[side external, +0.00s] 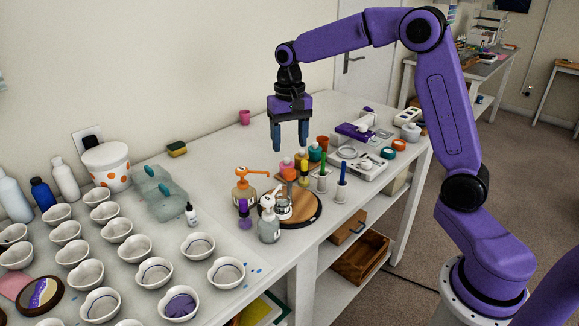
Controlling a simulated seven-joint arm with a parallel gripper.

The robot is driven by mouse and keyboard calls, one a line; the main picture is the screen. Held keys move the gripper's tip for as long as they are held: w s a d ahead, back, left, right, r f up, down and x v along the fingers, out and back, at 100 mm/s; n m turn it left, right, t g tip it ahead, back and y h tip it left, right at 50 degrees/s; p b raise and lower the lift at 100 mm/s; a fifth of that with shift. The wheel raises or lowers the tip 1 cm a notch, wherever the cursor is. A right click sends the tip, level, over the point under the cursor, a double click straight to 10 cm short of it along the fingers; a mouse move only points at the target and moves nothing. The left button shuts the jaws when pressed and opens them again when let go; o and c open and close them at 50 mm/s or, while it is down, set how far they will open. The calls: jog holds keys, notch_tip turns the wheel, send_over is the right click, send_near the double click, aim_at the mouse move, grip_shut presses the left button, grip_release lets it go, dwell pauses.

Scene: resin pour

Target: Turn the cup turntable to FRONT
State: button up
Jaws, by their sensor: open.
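The cup turntable (312,212) is a round wooden disc with a dark rim on the white table, right of the cup rows. White labelled cups (283,207) and a grey pump bottle (269,226) stand at its left side. An orange pump bottle (243,196) stands behind them. Any FRONT mark is too small to make out. My gripper (289,143) has blue fingers pointing down. It is open and empty, in the air above and behind the turntable, touching nothing that I can see.
Several coloured bottles (303,168) stand close behind the turntable, below my fingers. A green marker (323,171) and a blue marker (342,179) stand upright at its right. Many white cups (137,247) fill the left table. A scale (360,166) lies at right.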

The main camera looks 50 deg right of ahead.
aim_at(289, 170)
notch_tip(289, 170, down, 8)
jog(key=shift+f, duration=0.1)
dwell(0.4)
grip_shut()
